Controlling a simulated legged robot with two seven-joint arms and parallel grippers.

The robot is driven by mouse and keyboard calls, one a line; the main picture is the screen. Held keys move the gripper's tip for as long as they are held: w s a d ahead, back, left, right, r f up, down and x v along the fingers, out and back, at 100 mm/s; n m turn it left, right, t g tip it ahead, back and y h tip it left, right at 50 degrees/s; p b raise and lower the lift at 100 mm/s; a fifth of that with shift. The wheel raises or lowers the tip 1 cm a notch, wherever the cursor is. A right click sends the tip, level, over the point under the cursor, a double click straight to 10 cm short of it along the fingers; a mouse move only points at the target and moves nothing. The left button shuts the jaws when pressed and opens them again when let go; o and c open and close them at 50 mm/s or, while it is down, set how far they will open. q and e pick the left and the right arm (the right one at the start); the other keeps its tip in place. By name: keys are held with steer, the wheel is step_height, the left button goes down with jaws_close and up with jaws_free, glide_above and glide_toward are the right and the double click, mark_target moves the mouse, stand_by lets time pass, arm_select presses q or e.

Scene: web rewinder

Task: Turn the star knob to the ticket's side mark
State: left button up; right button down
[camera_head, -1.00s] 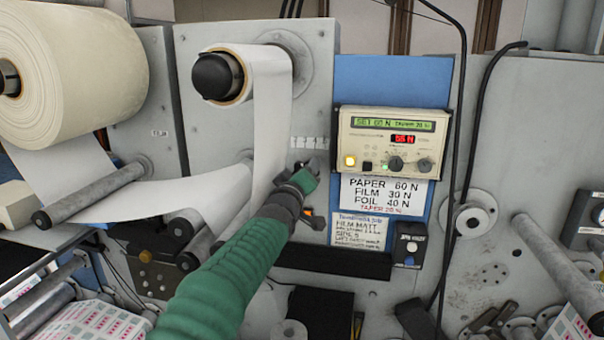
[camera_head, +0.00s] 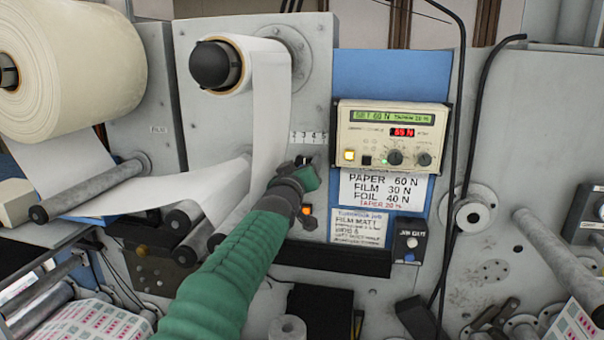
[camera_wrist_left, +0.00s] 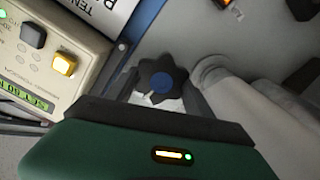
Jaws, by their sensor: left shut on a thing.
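The star knob (camera_wrist_left: 160,80) is black with lobes and a blue centre cap; it shows in the left wrist view. My left gripper (camera_wrist_left: 161,92) is shut on it, one finger on each side. In the head view the left gripper (camera_head: 307,164) is at the grey panel, just below a number scale (camera_head: 308,138) where 2 to 5 can be read. The gripper hides the knob there. The white ticket (camera_head: 358,228) right of my forearm reads FILM MATT, with a side line too small to read surely. My right gripper is not in view.
The tension controller (camera_head: 391,138) has lit displays and knobs, with a PAPER, FILM, FOIL card (camera_head: 382,190) below. A paper web (camera_head: 270,110) hangs close left of the gripper. A small dark box (camera_head: 409,243) and black cables (camera_head: 466,150) are to the right.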

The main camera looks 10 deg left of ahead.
arm_select(q)
steer(key=m, duration=0.1)
steer(key=m+b, duration=0.1)
steer(key=m, duration=0.1)
steer(key=shift+d+f+m+b, duration=0.1)
steer(key=shift+f+m+b, duration=0.15)
steer(key=shift+m+b, duration=0.6)
steer(key=shift+m, duration=0.85)
steer(key=shift+d, duration=0.1)
steer(key=o, duration=1.3)
steer(key=shift+w, duration=0.15)
steer(key=shift+o, duration=0.4)
steer(key=shift+w, duration=0.1)
steer(key=shift+a+r, duration=0.1)
steer(key=shift+a, duration=0.1)
steer(key=shift+d+r, duration=0.1)
